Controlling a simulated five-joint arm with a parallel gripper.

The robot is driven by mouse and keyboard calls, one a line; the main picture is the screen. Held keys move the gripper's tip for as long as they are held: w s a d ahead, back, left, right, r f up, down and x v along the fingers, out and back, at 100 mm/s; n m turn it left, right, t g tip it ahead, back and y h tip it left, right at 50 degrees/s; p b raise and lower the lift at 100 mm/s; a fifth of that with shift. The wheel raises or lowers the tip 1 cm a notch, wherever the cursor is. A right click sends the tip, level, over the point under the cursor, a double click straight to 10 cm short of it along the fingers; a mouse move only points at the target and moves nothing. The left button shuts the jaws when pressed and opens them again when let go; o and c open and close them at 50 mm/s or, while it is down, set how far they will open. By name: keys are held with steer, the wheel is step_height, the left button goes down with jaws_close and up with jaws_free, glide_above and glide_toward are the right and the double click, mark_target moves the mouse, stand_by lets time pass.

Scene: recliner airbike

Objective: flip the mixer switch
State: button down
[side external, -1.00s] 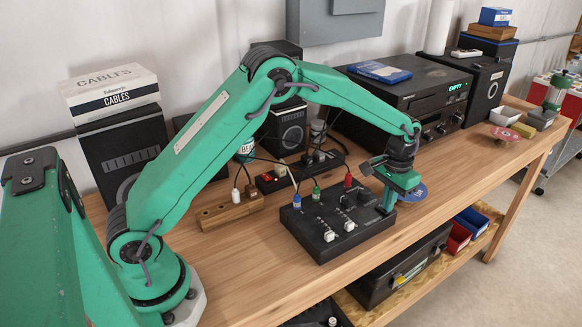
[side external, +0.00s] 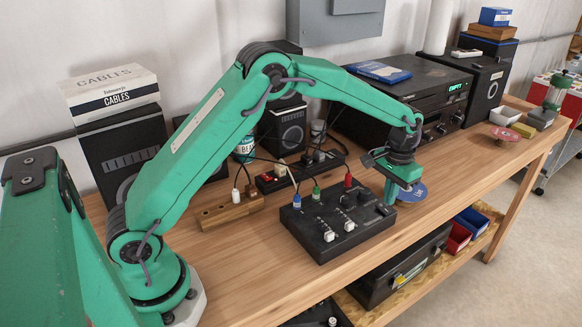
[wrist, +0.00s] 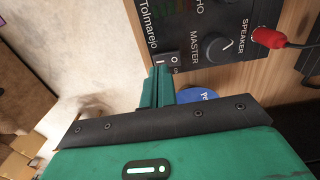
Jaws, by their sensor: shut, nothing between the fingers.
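The mixer (side external: 322,249) is a flat black box with white faders, knobs and coloured plugs, on the wooden bench. Its rocker switch (wrist: 168,60), marked I and O, is at the top centre of the wrist view. In the side view the switch (side external: 385,210) is a small black piece at the mixer's right end. My gripper (side external: 389,202) is shut and empty, pointing down at that end. In the wrist view my green fingertips (wrist: 159,74) are right beside the switch's I half. I cannot tell whether they touch it.
A red plug (wrist: 266,38) and the MASTER knob (wrist: 217,47) are right of the switch. A blue disc (side external: 412,191) lies right of the mixer. The bench in front is clear.

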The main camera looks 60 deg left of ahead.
mark_target(385, 211)
steer(key=shift+r, duration=2.25)
steer(key=shift+r, duration=0.15)
steer(key=s+a+r+t, duration=0.1)
steer(key=s+a+r, duration=0.1)
steer(key=s+r, duration=0.55)
steer(key=s+a+r+t, duration=0.2)
steer(key=s+a+r, duration=0.1)
steer(key=s+r, duration=0.4)
steer(key=s+a+f+t, duration=0.1)
steer(key=s, duration=0.8)
steer(key=s+a+f+t, duration=0.1)
steer(key=s, duration=0.8)
steer(key=shift+s+f+t, duration=0.15)
steer(key=shift+f+t, duration=0.15)
steer(key=shift+f, duration=0.05)
